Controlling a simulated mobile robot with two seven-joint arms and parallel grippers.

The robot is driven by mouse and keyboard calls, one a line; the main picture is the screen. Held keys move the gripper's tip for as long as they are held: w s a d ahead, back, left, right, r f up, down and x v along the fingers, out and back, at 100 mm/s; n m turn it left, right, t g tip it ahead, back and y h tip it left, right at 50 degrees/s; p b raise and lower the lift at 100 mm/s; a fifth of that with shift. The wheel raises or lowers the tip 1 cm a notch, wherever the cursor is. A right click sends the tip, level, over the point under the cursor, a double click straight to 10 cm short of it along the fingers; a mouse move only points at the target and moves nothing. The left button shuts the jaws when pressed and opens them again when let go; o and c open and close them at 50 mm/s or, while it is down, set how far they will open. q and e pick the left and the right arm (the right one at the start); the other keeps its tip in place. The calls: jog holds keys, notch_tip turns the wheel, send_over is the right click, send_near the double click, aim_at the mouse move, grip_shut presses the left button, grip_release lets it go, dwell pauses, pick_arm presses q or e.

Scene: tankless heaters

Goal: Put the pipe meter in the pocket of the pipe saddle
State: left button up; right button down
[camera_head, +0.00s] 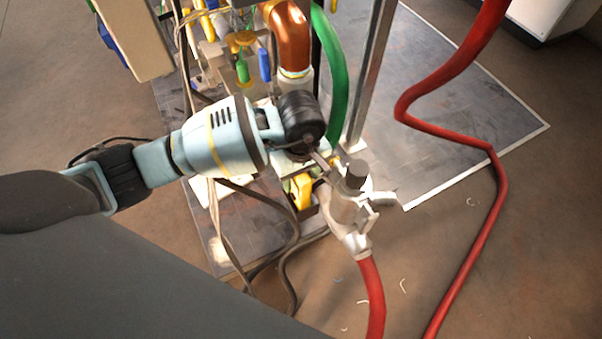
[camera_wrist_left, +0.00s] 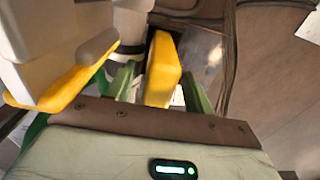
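A yellow block, which I take to be the pipe meter (camera_head: 303,190), stands in a dark holder below my left wrist in the head view. In the left wrist view the yellow block (camera_wrist_left: 163,70) lies between the two green fingers of my left gripper (camera_wrist_left: 160,88). The fingers are apart, with a visible gap on the left side of the block; contact on the right side is unclear. The dark holder, perhaps the pipe saddle (camera_head: 311,213), is partly hidden. Its pocket cannot be made out. My right gripper is not in view.
A grey metal valve (camera_head: 345,205) with a red hose (camera_head: 372,290) stands close to the right of my left wrist. A copper pipe (camera_head: 290,35), a green hose (camera_head: 331,75) and a metal post (camera_head: 371,75) rise behind. Dark cables hang in front.

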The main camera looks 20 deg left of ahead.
pick_arm(q)
jog(key=shift+r, duration=0.25)
notch_tip(320, 180, up, 12)
jog(key=p, duration=0.3)
jog(key=shift+f+p, duration=0.2)
jog(key=shift+p, duration=0.2)
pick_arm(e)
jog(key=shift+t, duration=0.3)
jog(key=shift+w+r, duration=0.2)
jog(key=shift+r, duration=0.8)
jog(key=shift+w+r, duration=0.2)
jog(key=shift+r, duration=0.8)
